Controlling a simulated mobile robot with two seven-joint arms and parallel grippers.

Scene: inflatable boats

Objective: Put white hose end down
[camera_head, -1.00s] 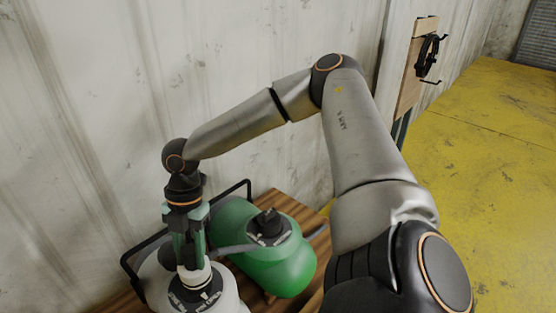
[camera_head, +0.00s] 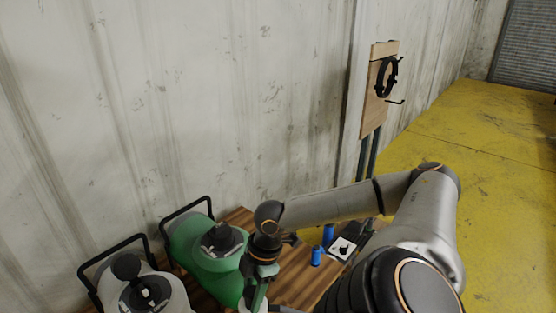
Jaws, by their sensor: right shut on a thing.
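My right gripper (camera_head: 256,294) points down over the wooden table, just right of the green tank, at the bottom edge of the head view. It is shut on the white hose end (camera_head: 243,309), of which only a small pale part shows; the rest is cut off by the frame. A grey hose piece (camera_head: 284,309) shows beside the fingers. The white tank (camera_head: 165,290) stands at the lower left with its black cap area clear of the gripper. My left gripper is not in view.
The green tank (camera_head: 200,262) stands between the white tank and my gripper. A wall is behind; a board with a black ring (camera_head: 386,78) stands farther back.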

